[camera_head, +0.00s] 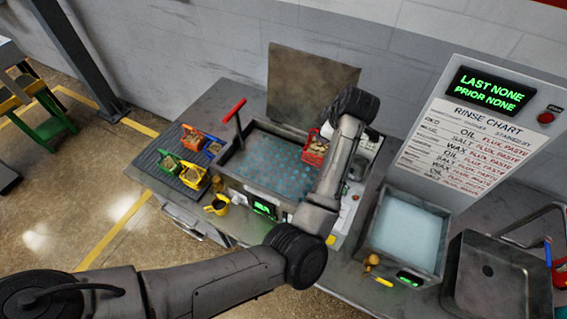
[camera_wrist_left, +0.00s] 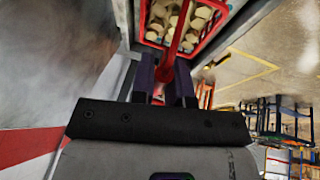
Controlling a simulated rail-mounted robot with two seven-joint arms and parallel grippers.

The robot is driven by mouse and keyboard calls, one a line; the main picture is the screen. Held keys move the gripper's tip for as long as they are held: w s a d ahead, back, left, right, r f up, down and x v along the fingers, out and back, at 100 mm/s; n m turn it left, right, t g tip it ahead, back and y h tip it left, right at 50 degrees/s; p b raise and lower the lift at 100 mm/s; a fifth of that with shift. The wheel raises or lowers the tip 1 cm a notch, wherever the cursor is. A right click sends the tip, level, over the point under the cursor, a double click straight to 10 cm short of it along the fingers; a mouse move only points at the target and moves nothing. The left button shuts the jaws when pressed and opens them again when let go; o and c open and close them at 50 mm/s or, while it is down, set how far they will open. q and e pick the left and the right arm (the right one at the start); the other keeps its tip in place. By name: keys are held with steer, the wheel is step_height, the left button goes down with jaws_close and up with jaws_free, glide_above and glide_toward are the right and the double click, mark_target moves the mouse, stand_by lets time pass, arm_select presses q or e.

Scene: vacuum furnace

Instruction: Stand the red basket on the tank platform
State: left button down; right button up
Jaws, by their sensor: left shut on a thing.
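The red basket (camera_head: 315,152) holds several pale parts and is above the right end of the tank, partly hidden by my left arm in the head view. In the left wrist view the basket (camera_wrist_left: 203,44) hangs beyond the fingers. My left gripper (camera_wrist_left: 170,88) is shut on its red handle (camera_wrist_left: 179,42). The tank platform (camera_head: 268,165) looks like a dotted teal surface inside the steel tank; its right part is hidden by my arm. I cannot tell the basket's exact height above it. My right gripper is not in view.
A red T-handle (camera_head: 234,110) stands at the tank's left rear. Orange, blue and yellow baskets sit on a dark ribbed tray (camera_head: 166,174) at left. A second bath (camera_head: 405,232) and a sink (camera_head: 497,276) are at right.

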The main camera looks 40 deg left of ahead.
arm_select(q)
steer(key=s+a+f+p, duration=0.3)
steer(key=a+f, duration=0.8)
steer(key=shift+s+f+p, duration=0.15)
steer(key=shift+s+p, duration=0.1)
steer(key=shift+p, duration=0.15)
steer(key=shift+f, duration=0.15)
steer(key=c, duration=1.1)
jaws_free()
